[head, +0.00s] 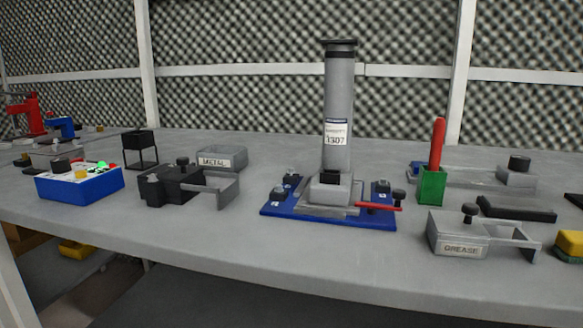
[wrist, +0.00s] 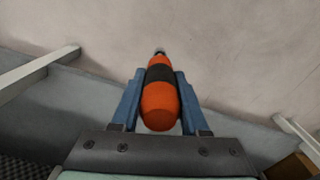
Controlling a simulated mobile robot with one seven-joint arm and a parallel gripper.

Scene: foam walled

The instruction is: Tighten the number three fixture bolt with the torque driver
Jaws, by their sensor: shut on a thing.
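In the wrist view my gripper (wrist: 160,76) is shut on an orange and black driver (wrist: 159,104), one blue finger on each side. The driver's small metal tip points away from the gripper and touches nothing I can see. The gripper does not show in the head view. There, a blue fixture plate (head: 277,209) on the bench carries a tall grey cylinder (head: 338,95) with a label reading 1307. Small dark bolts on blue blocks stand at its left (head: 283,194) and right (head: 381,188). Their numbers are too small to read.
The grey bench (head: 250,250) is clear in front of the fixture. A red lever (head: 378,206) juts out at its right. A green holder with a red handle (head: 437,145), a grease box (head: 460,248), a metal box (head: 222,157) and a blue control box (head: 80,186) stand around it.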

